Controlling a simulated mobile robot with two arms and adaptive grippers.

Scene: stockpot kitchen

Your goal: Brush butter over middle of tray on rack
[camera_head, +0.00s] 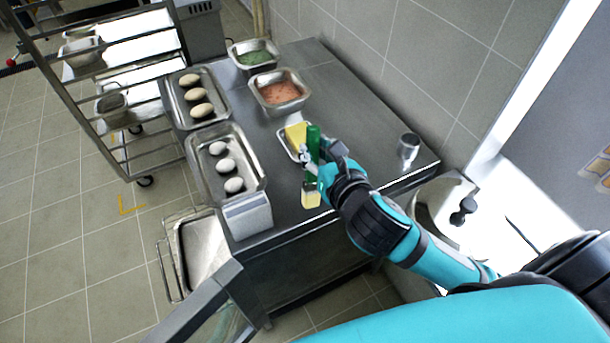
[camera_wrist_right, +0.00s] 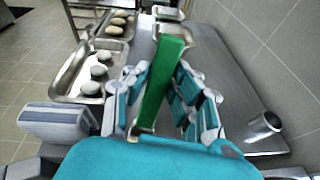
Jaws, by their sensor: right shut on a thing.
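My right gripper (camera_head: 312,163) is shut on the green handle of a brush (camera_head: 313,140), which also shows upright between the fingers in the right wrist view (camera_wrist_right: 163,80). Its pale yellow bristle end (camera_head: 311,197) points down over the front part of the steel table. A yellow block of butter (camera_head: 296,134) sits in a small metal dish (camera_head: 285,145) just behind the gripper. A wheeled metal rack (camera_head: 98,138) stands left of the table and carries trays (camera_head: 140,55). Their middles are partly hidden by the rack's bars. My left gripper is out of view.
The steel table (camera_head: 285,215) holds a tray of three tan buns (camera_head: 222,112), a tray of three white rounds (camera_head: 258,165), a pan of orange-pink filling (camera_head: 280,92), a pan of green filling (camera_head: 253,57), a white box (camera_head: 248,215) and a metal cup (camera_head: 408,148).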

